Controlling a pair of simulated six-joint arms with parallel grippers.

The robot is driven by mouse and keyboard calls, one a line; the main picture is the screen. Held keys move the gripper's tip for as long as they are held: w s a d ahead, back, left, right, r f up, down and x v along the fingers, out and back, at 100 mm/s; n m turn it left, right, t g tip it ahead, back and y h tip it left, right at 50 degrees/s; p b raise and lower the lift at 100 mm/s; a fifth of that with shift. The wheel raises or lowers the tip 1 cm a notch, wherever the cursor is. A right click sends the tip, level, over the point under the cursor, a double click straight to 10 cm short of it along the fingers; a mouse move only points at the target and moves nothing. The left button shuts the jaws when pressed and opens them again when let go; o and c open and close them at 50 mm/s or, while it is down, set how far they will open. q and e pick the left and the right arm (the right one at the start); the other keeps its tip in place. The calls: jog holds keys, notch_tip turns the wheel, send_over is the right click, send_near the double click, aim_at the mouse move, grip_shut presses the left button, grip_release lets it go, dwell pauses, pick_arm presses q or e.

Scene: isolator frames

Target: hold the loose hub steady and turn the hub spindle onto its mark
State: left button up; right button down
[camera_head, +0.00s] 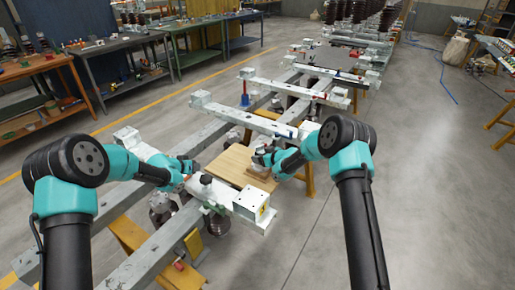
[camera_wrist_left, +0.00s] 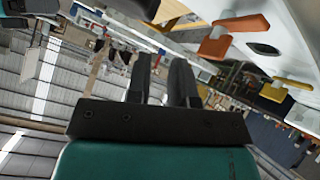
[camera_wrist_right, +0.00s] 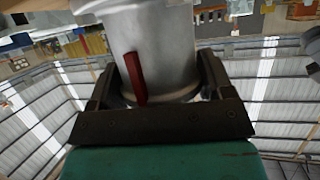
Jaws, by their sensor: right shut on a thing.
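The hub (camera_wrist_right: 165,45) is a silver-grey cylinder with a red strip down its side in the right wrist view. In the head view the hub (camera_head: 259,167) is small and partly hidden by my right gripper (camera_head: 264,158), on or just above a wooden board (camera_head: 232,165). My right gripper is shut on the hub, a finger on each side. My left gripper (camera_head: 187,174) is left of the board, beside a white beam. In the left wrist view its fingers (camera_wrist_left: 161,72) stand apart with nothing between them. I cannot make out the spindle or its mark clearly.
A white crossbeam (camera_head: 229,197) with a black knob (camera_head: 206,180) lies close in front of my left gripper. Long grey rails run beneath. In the left wrist view an orange tab (camera_wrist_left: 234,34) sits on a white surface.

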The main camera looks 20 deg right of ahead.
pick_arm(q)
jog(key=w+d+r+m+h, duration=0.25)
jog(key=d+r+m, duration=0.2)
jog(key=d, duration=0.55)
jog(key=m+g+h, duration=0.3)
jog(key=m, duration=0.2)
send_near(257, 147)
jog(key=a, duration=0.1)
jog(key=shift+a+r, duration=0.2)
jog(key=shift+r, duration=0.15)
jog(key=shift+d, duration=0.1)
jog(key=x, duration=1.1)
jog(key=shift+d+f, duration=0.25)
jog(key=shift+d, duration=0.05)
grip_shut()
